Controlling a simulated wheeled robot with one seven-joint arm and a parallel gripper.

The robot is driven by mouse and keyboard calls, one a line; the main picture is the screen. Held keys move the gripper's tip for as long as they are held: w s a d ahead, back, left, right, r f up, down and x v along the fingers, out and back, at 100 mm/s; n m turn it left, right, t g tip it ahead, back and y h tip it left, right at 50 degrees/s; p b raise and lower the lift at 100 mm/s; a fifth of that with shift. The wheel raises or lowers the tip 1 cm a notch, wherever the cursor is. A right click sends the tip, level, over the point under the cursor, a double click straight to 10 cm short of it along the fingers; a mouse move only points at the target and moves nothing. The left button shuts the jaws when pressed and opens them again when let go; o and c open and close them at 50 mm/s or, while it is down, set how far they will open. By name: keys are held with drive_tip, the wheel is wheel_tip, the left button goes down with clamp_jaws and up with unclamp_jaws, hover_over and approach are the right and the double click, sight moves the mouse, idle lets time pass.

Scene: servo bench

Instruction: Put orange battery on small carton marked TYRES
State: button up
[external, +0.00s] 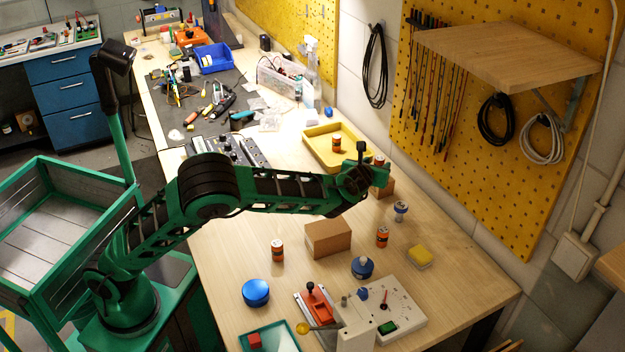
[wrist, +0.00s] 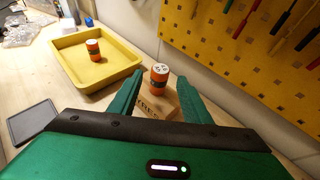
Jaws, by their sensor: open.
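The small carton marked TYRES (wrist: 150,108) stands near the wall, its lettering partly hidden by my gripper; in the external view the carton (external: 386,188) shows behind my wrist. An orange battery (wrist: 159,76) with a pale top stands upright on the carton. My gripper (wrist: 160,82) is open, with one green finger on each side of this battery. I cannot tell whether either finger touches it. In the external view my gripper (external: 373,172) hides part of the battery and carton. Another orange battery (wrist: 93,50) stands in the yellow tray (wrist: 68,81).
More orange cells (external: 277,251) (external: 382,237) stand on the bench beside a larger carton (external: 328,240). A blue-and-white can (external: 401,211), yellow sponge (external: 419,257), blue knob (external: 362,267) and blue dome (external: 256,292) are nearby. The pegboard wall (wrist: 240,40) is close behind.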

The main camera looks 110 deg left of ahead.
drive_tip(key=v, duration=0.6)
drive_tip(key=shift+d, duration=0.35)
drive_tip(key=shift+r, duration=0.1)
